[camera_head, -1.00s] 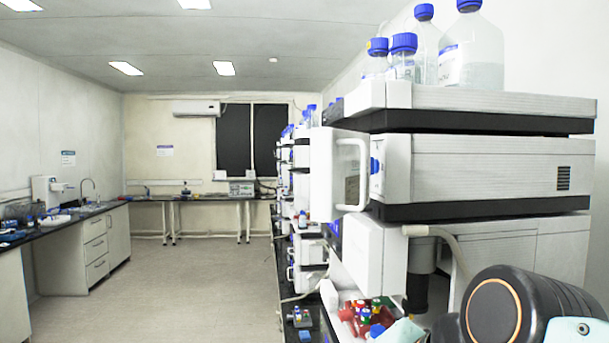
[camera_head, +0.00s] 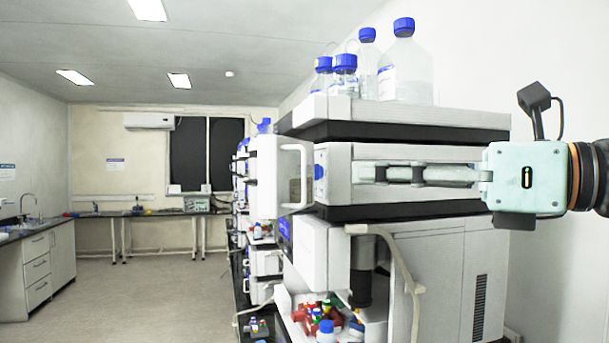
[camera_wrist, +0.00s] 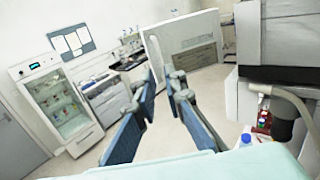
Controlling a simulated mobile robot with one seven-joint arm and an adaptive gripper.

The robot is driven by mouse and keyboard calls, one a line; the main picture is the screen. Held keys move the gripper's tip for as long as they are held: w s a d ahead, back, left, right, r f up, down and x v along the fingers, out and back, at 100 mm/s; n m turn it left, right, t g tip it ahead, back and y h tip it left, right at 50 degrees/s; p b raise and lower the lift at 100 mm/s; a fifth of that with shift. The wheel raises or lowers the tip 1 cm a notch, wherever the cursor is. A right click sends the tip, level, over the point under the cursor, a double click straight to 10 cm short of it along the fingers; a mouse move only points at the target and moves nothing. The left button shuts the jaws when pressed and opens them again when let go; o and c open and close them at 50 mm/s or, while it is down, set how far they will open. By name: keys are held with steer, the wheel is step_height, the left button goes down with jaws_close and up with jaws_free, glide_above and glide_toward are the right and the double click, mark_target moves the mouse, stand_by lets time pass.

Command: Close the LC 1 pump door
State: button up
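The pump door (camera_head: 267,178) is a white panel with a pale handle (camera_head: 303,176). It stands open, swung out from the left front of the instrument stack, beside the pump module (camera_head: 338,183) with its blue mark. In the wrist view the open door (camera_wrist: 180,30) shows ahead, beyond the fingertips. My gripper (camera_head: 358,173) reaches in from the right in the head view, fingers pointing left across the module's side and apart from the door. In the wrist view the fingers (camera_wrist: 161,75) are spread with an empty gap between them.
Blue-capped bottles (camera_head: 405,65) stand on top of the stack. A pale hose (camera_head: 400,262) hangs below the module, and small coloured caps and bottles (camera_head: 325,318) lie at the bottom. The floor (camera_head: 150,285) to the left is clear.

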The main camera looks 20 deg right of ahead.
mark_target(305, 173)
steer(key=p+x, duration=0.1)
steer(key=x, duration=0.9)
steer(key=shift+w+a, duration=0.15)
steer(key=shift+a, duration=0.05)
jaws_close()
steer(key=shift+a, duration=0.15)
